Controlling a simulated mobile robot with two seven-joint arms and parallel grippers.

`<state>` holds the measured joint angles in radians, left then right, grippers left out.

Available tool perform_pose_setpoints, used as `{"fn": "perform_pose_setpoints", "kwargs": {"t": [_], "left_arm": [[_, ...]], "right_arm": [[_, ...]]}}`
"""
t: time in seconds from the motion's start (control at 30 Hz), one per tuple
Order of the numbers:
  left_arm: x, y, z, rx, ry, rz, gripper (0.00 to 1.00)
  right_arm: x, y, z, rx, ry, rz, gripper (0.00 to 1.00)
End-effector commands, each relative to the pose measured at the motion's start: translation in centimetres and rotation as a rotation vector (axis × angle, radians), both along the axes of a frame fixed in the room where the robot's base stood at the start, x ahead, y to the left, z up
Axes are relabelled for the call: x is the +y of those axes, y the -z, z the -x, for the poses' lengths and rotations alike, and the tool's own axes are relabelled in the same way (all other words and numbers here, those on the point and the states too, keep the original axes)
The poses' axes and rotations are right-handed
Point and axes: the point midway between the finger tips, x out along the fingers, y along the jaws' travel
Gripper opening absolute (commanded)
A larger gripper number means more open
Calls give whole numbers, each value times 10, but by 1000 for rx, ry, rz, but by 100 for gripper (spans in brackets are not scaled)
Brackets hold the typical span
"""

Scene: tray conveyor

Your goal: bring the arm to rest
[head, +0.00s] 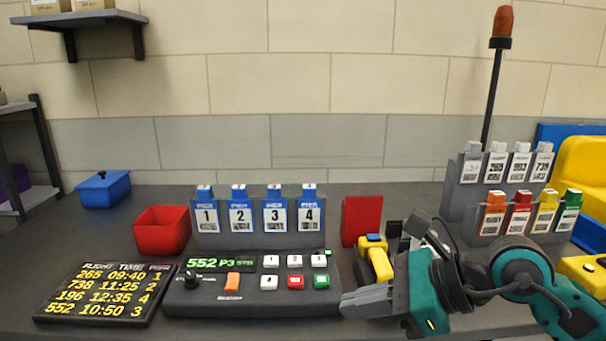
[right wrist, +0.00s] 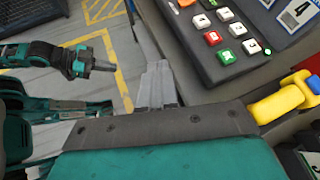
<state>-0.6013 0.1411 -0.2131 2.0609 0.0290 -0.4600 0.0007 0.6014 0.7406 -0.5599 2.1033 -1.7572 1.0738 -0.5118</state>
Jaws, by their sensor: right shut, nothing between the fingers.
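My right arm comes in from the right in the head view. Its gripper (head: 346,305) is shut and empty, low over the right front end of the dark control console (head: 215,303). In the right wrist view the shut fingers (right wrist: 157,72) point past the console's edge, with floor beyond them. Another teal arm, which looks like my left, shows at the left of that view with its gripper (right wrist: 108,67) over the floor; its fingers are too small to read. The left arm is not in the head view.
A yellow scanner (head: 379,262) stands close behind my right gripper. A red bin (head: 163,231), blue box (head: 103,189), flight board (head: 100,294) and numbered tag holder (head: 258,241) are on the table. A tag rack (head: 464,205) and red-topped pole (head: 492,90) stand at the right.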

Motion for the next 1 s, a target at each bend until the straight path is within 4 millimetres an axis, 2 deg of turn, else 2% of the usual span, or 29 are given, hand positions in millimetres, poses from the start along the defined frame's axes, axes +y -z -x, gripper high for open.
{"fn": "perform_pose_setpoints", "kwargs": {"t": [0.03, 0.1, 0.2, 0.3, 0.4, 0.47, 0.57, 0.63, 0.7, 0.73, 0.8, 0.9, 1.0], "left_arm": [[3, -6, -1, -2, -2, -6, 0], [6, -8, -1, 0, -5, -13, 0], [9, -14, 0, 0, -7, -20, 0], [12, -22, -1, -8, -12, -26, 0], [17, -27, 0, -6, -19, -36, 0], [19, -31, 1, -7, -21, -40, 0], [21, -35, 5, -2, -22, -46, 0], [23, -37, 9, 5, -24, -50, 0], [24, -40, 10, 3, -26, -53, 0], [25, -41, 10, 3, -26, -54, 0], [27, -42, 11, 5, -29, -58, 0], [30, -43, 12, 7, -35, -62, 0], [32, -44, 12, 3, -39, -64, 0]], "right_arm": [[14, -5, 10, 92, -3, -125, 0], [29, -14, 21, 226, 9, -309, 0], [42, -32, 28, 460, 61, -615, 0], [37, -46, 23, 741, 171, -955, 0], [16, -41, 8, 1035, 335, -1294, 0], [-3, -26, -1, 1211, 461, -1490, 0], [-38, 20, -6, 1497, 709, -1803, 0], [-61, 66, 3, 1687, 918, -2010, 0], [-78, 111, 21, 1841, 1124, -2185, 0], [-84, 129, 31, -1853, -1176, 2195, 0], [-92, 164, 56, -1703, -1176, 2014, 0], [-98, 199, 89, -1545, -1163, 1829, 0], [-99, 218, 110, -1454, -1151, 1722, 0]]}}
